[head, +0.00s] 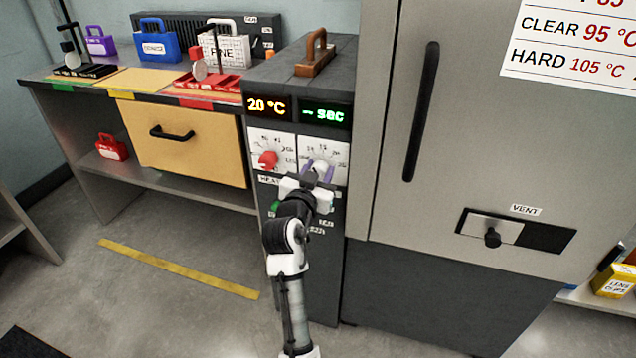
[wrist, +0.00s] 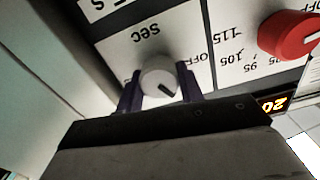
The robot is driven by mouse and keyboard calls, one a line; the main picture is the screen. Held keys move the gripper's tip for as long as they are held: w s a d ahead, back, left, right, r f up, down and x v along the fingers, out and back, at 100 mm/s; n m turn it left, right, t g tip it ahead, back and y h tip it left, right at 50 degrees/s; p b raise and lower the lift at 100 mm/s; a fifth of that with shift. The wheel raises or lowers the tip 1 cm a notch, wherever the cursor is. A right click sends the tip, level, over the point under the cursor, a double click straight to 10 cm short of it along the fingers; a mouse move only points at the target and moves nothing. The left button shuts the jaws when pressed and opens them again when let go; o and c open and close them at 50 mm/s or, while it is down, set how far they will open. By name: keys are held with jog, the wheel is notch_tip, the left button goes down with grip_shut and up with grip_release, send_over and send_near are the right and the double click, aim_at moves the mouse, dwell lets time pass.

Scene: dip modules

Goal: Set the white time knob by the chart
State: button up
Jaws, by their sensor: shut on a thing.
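The white time knob (head: 320,166) is on the right half of the control panel, under the green display reading "– sec" (head: 323,114). My gripper (head: 317,173) is shut on this knob, with one purple finger on each side. In the wrist view the white knob (wrist: 159,80) sits between the fingers, and its dark pointer mark shows. The label "SEC" is beside it. The chart (head: 572,50) at the top right shows "CLEAR 95 °C" and "HARD 105 °C"; its upper part is cut off, and no times are visible on it.
A red knob (head: 267,160) is left of the white one, under the orange "20 °C" display (head: 267,106). A tall grey cabinet (head: 480,130) with a vent slider (head: 492,237) stands close on the right. A wooden handle (head: 315,52) sits on top of the unit.

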jog(key=m+b, duration=0.4)
jog(key=m, duration=0.1)
jog(key=shift+f, duration=0.15)
dwell(0.3)
jog(key=o, duration=1)
jog(key=shift+s, duration=0.15)
